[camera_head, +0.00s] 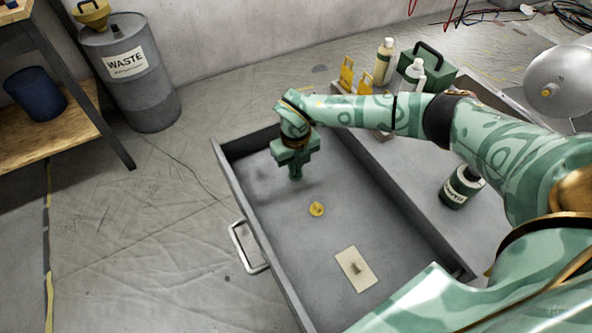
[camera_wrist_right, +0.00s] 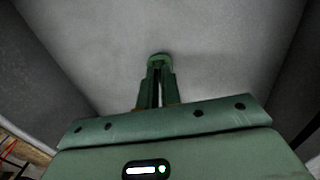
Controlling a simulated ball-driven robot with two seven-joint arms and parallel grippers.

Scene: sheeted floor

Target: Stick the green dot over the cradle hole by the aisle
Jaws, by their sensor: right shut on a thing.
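My right gripper (camera_head: 296,174) points down inside an open grey drawer (camera_head: 262,226), near its far left corner. In the right wrist view its fingers (camera_wrist_right: 158,82) are together on a small rounded green piece (camera_wrist_right: 159,59), which looks like the green dot. The piece is dark and close in colour to the fingers, so its outline is hard to tell. The drawer floor lies beneath it; I cannot tell whether they touch. I cannot make out a cradle hole in either view. My left gripper is not in view.
In the drawer lie a small yellow piece (camera_head: 316,209) and a beige card (camera_head: 345,258) with a small grey thing on it. A waste drum (camera_head: 130,85) stands at the back left.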

